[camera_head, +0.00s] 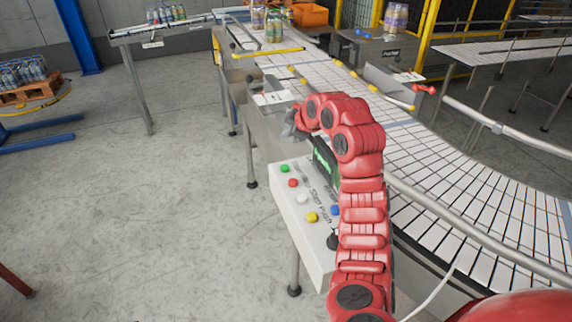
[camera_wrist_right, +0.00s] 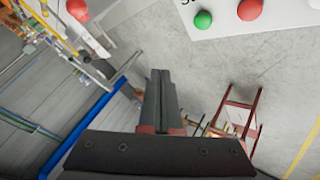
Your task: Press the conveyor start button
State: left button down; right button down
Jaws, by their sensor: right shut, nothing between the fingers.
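A pale control panel (camera_head: 322,258) carries a column of buttons: a green button (camera_head: 285,168), a red button (camera_head: 293,183), a white button and a yellow button (camera_head: 312,217), with a blue button (camera_head: 335,210) to the right. Its printed lettering is too small to read surely. My right gripper (camera_head: 292,120) is beyond the panel's far end, above and apart from the green button. In the right wrist view its fingers (camera_wrist_right: 160,82) are closed together and empty, and the green button (camera_wrist_right: 203,19) and red button (camera_wrist_right: 249,9) show at the top edge. My left gripper is not in view.
A small dark screen (camera_head: 325,160) with green marks stands beside the buttons, partly behind my right arm. The slatted conveyor (camera_head: 420,170) curves along the right, with a metal rail. Bottles (camera_head: 273,28) stand at its far end. Open grey floor (camera_head: 190,200) lies left.

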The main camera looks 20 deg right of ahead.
send_over(288, 169)
notch_tip(288, 169, down, 8)
jog(key=shift+r+b, duration=0.15)
jog(key=shift+b, duration=0.15)
jog(key=shift+w+f+b, duration=0.1)
jog(key=shift+f+b, duration=0.3)
jog(key=shift+f, duration=0.3)
dwell(1.6)
jog(key=shift+f+b, duration=0.35)
jog(key=shift+b, duration=0.25)
jog(key=shift+s+a+f+b, duration=0.15)
jog(key=shift+s+f+b, duration=0.1)
jog(key=shift+f+b, duration=0.15)
